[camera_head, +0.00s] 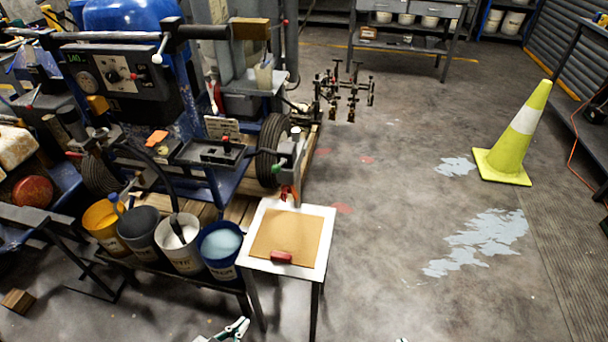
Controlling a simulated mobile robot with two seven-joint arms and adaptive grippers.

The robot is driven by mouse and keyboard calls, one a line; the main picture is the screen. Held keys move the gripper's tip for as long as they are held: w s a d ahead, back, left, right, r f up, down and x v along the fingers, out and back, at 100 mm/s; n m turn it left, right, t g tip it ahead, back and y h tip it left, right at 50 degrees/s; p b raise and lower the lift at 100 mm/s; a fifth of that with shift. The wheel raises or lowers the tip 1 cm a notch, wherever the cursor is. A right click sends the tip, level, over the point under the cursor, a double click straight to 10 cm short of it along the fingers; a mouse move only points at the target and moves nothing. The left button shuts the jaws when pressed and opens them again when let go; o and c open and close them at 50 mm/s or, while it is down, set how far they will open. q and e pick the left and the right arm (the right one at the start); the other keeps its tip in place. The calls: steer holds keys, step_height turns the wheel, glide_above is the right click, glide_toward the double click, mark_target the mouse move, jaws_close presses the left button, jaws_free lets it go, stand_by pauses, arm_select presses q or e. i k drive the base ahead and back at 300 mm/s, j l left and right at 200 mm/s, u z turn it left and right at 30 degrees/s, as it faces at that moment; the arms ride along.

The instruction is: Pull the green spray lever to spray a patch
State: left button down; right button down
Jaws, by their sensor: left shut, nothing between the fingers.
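The line striper (125,80) stands at the left, with a blue tank, a control panel (112,74) and a dark handlebar (110,35) across its top. My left gripper (240,327) is low at the bottom edge, shut and empty, well apart from the machine. Only a small pale tip, perhaps my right gripper (402,339), shows at the bottom edge; its jaws are hidden.
A yellow-green cone (520,140) and pale blue floor patches (485,238) are at the right.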

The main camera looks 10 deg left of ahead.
mark_target(276, 168)
steer(key=l, duration=1.3)
steer(key=k, duration=0.05)
